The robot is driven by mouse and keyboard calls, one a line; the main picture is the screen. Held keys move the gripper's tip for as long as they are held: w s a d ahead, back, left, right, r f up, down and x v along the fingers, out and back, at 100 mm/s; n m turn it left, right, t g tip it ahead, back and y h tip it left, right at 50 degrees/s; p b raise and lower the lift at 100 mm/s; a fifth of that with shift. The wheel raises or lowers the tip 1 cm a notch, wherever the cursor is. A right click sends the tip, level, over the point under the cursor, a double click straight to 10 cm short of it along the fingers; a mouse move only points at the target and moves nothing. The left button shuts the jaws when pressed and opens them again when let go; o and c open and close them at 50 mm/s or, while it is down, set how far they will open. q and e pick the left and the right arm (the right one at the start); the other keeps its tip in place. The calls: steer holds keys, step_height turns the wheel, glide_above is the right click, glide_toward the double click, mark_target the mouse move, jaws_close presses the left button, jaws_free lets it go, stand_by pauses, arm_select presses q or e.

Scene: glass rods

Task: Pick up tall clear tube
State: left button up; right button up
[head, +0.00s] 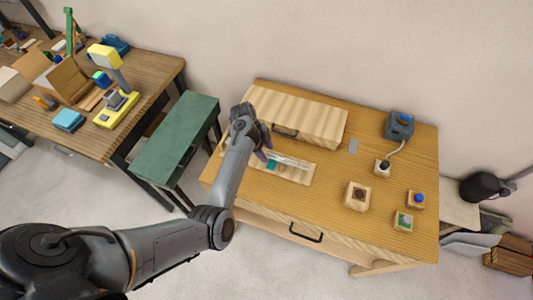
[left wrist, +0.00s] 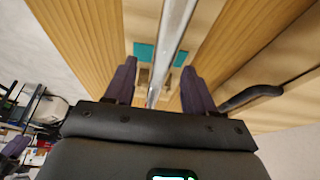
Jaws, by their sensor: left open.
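A clear glass tube (head: 287,161) lies along a light wooden holder board (head: 299,178) with teal pads on the desk. In the left wrist view the tube (left wrist: 176,35) runs lengthwise between my finger pads, with a teal pad (left wrist: 144,51) beside it. My left gripper (head: 264,153) is over the left end of the board. In the left wrist view my left gripper (left wrist: 160,85) is open, its two purple-grey fingers on either side of the tube, apart from it. My right gripper is in neither view.
A pale wooden box (head: 310,117) with a dark handle stands behind the board. Small wooden blocks with knobs and buttons (head: 357,195) and a grey device (head: 399,125) are at the desk's right. A green bench (head: 178,135) stands left. The desk front is clear.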

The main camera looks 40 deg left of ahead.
arm_select(q)
steer(key=shift+d+f, duration=0.1)
steer(key=shift+f, duration=0.1)
steer(key=shift+c, duration=0.3)
steer(key=c, duration=0.9)
jaws_close()
steer(key=shift+r, duration=0.15)
